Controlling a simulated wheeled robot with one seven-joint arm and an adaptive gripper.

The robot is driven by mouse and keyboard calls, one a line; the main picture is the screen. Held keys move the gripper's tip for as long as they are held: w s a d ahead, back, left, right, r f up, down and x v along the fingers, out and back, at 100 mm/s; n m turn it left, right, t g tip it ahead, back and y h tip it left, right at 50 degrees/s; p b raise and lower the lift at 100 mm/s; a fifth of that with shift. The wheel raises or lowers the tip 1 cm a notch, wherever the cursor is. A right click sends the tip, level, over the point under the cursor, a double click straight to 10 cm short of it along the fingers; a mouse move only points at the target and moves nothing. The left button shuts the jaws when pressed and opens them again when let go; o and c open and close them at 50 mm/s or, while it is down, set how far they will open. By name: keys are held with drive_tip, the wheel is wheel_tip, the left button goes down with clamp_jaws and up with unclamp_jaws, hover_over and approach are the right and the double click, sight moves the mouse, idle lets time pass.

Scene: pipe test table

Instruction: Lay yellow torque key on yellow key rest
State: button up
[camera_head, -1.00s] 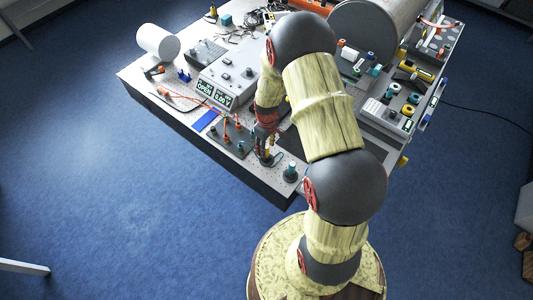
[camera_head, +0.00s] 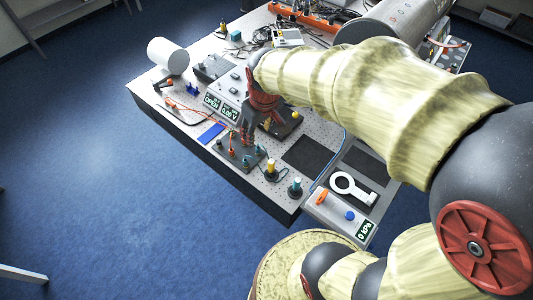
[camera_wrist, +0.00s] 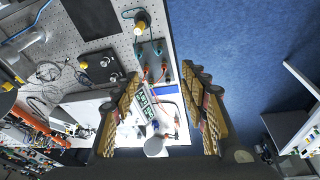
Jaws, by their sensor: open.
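A yellow upright piece (camera_head: 270,164), apparently the yellow torque key, stands on a small dark round base near the table's front edge. That base (camera_head: 271,176) may be the yellow key rest; I cannot be sure. In the wrist view the yellow piece (camera_wrist: 140,28) shows at the top, on its base, apart from my fingers. My gripper (camera_head: 245,137) is over the dark socket panel, left of and beyond the yellow piece. In the wrist view my gripper (camera_wrist: 165,85) has its fingers spread, with nothing between the tips.
A similar teal-topped stand (camera_head: 296,186) is to the right. The dark panel (camera_head: 237,154) carries orange and teal plugs. A bare black mat (camera_head: 308,155) is clear.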

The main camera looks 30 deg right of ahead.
drive_tip(key=s+a+r+m+t, duration=0.1)
drive_tip(key=s+a+r, duration=0.1)
drive_tip(key=s+r, duration=0.2)
drive_tip(key=s+a+r+t, duration=0.1)
drive_tip(key=s+a+r, duration=0.2)
drive_tip(key=s, duration=0.7)
wheel_tip(320, 180, up, 2)
drive_tip(key=shift+a+r+m+t, duration=0.2)
drive_tip(key=shift+m+t, duration=0.1)
drive_tip(key=shift+m, duration=0.1)
drive_tip(key=shift+f, duration=0.1)
wheel_tip(320, 180, down, 23)
drive_tip(key=b, duration=2.3)
drive_tip(key=shift+f, duration=0.15)
